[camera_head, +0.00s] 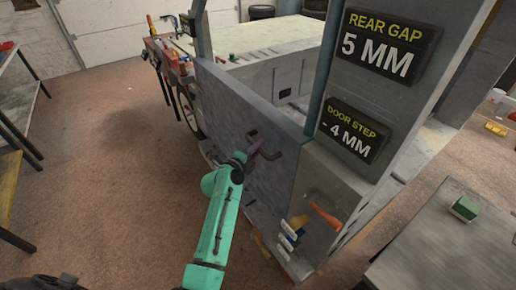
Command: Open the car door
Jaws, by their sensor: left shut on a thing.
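The car door (228,104) is a blue-grey panel with a window frame on the side of the car body, in the middle of the head view. A dark handle (270,154) sticks out near its rear edge. My green left arm reaches up from below, and my left gripper (255,146) is at the handle, shut on it. The fingers are small and partly hidden against the handle. The door appears to lie in line with the body; I cannot tell any gap. My right gripper is not in view.
Signs reading rear gap 5 mm (378,46) and door step -4 mm (350,130) are on the pillar. A grey table (445,245) with a green block (464,209) stands at right. A rack (12,130) stands at left. The brown floor left of the door is clear.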

